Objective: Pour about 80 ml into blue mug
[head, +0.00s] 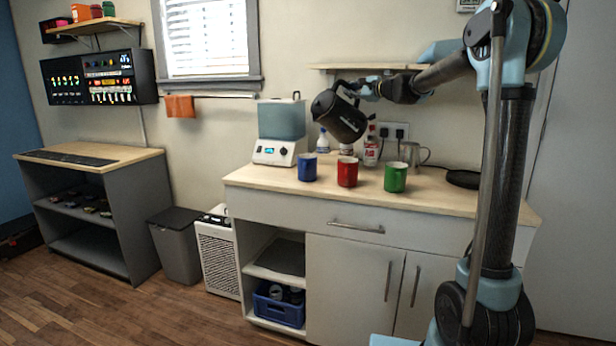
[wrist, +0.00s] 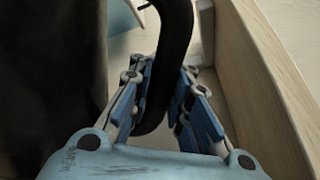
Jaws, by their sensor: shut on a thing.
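The blue mug (head: 307,167) stands upright on the wooden counter, left of the red mug (head: 347,171) and the green mug (head: 395,177). A black kettle (head: 338,118) hangs in the air above the counter, tilted with its spout end toward the left. My gripper (head: 368,90) is at the kettle's handle on its right side. In the wrist view my gripper (wrist: 165,110) is shut on the black handle (wrist: 172,60), with the dark kettle body (wrist: 50,80) at the left. No stream of liquid shows, and the insides of the mugs cannot be made out.
A water-tank appliance (head: 281,130) stands behind the blue mug. Several bottles (head: 371,147), a metal jug (head: 412,154) and a black round base (head: 463,179) are along the counter's back and right. A wall shelf (head: 370,67) is close above my gripper.

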